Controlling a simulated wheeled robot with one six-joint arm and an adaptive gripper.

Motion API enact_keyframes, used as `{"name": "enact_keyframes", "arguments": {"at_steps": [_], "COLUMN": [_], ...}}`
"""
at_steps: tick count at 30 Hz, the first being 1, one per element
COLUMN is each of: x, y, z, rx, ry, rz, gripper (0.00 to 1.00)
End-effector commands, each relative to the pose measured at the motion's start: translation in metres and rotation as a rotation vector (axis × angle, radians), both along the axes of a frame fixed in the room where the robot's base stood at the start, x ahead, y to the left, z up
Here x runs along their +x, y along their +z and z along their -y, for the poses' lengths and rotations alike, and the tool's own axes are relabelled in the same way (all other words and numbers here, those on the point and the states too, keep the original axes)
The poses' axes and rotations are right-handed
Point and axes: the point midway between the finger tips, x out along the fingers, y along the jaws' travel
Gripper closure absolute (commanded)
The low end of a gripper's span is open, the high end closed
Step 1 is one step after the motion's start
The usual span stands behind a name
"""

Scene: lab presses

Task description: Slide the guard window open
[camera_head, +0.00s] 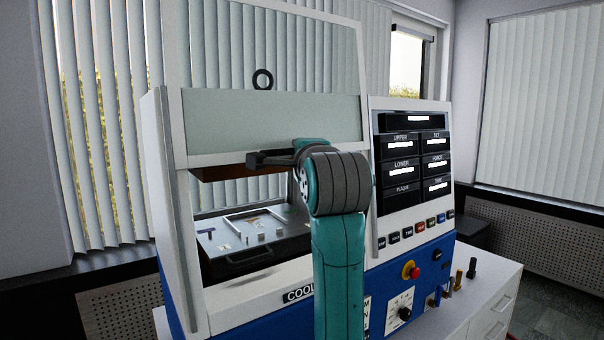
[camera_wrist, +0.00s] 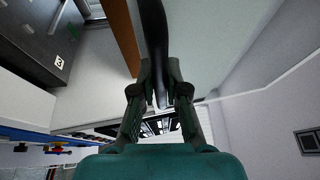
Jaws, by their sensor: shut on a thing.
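The guard window (camera_head: 270,22) is a clear pane in a pale frame on the front of the press. It stands raised, its upper part above the press top and its white lower rail (camera_head: 215,160) well above the lower plate. My gripper (camera_head: 275,158) is at this lower rail. In the wrist view my gripper (camera_wrist: 160,97) is shut on a dark bar, the window handle (camera_wrist: 154,40), which runs between the fingers. In the head view the handle is mostly hidden by my gripper and arm.
Below the window the opening shows a dark lower plate (camera_head: 255,257) with small parts on it. A control panel (camera_head: 412,165) with displays and buttons stands at the right, with a red stop button (camera_head: 411,270) below. A black ring (camera_head: 262,79) sits above the press.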

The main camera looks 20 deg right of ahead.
Motion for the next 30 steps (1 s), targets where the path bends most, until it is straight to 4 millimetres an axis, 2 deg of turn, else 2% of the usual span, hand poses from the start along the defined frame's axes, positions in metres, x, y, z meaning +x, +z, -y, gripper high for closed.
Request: {"name": "enact_keyframes", "arguments": {"at_steps": [6, 15, 16, 19, 30], "x": [0.0011, 0.0013, 0.0013, 0.0013, -0.002], "y": [0.0085, 0.0084, 0.0084, 0.0082, 0.0078], "z": [-0.0003, -0.0003, -0.0003, -0.0003, -0.0007], "rx": [0.0, 0.0, 0.0, 0.0, 0.0], "ry": [0.0, 0.0, 0.0, 0.0, 0.0], "rz": [0.0, 0.0, 0.0, 0.0, 0.0], "gripper": [1.0, 1.0, 0.85, 0.61, 0.61]}}
